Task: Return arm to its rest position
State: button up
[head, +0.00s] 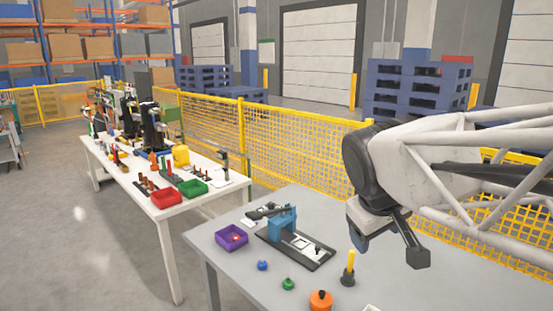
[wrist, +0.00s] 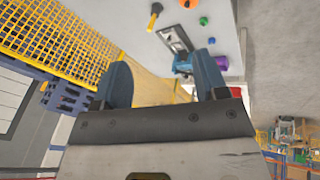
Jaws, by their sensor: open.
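My gripper (head: 378,238) hangs at the end of my arm above the right part of the near grey table (head: 225,258) in the head view. Its two blue fingers stand well apart in the wrist view (wrist: 162,84), with nothing between them.
On the table are a blue fixture (head: 282,222) on a dark base, a purple bin (head: 231,237), a yellow-handled tool (head: 349,267), an orange knob (head: 321,300), and small blue and green knobs. A yellow mesh fence (head: 285,143) runs behind. A white table (head: 165,212) stands left.

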jog(key=s+m+t+y, duration=0.1)
jog(key=s+m+y, duration=0.15)
jog(key=s, duration=0.75)
notch_tip(320, 180, down, 11)
jog(key=d+m+g, duration=0.1)
jog(key=m+g, duration=0.1)
jog(key=shift+s+r+g, duration=0.15)
jog(key=shift+s+g, duration=0.25)
jog(key=shift+s, duration=0.05)
jog(key=shift+h, duration=0.25)
dwell(1.6)
